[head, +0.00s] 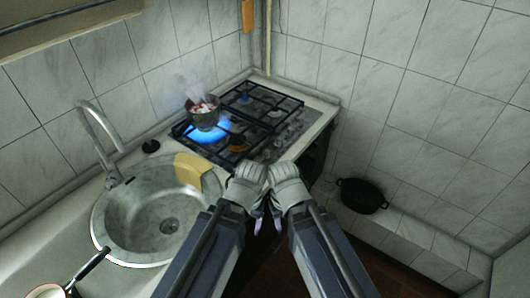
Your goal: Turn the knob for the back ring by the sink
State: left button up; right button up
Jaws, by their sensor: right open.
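The gas hob (268,117) has black grates and stands to the right of the sink. A small dark pot (204,116) with pale and reddish contents sits on the back ring by the sink, steaming. A blue flame (222,128) burns under it. The knobs (288,136) seem to lie along the hob's front strip, too small and dark to tell their positions. My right gripper (277,222) is open, in front of the hob's front edge and apart from the knobs. My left gripper (257,224) is close beside it; its jaw opening is unclear.
The round metal sink (150,222) with its tap (100,140) is at left, a yellow cloth (188,170) on its rim. A handled pan (60,290) is at the lower left. A black pot (361,195) stands on the ledge at right. Tiled walls close the corner.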

aim_at(266, 156)
jog(key=i+l, duration=0.85)
jog(key=l+u, duration=0.05)
jog(key=l, duration=0.05)
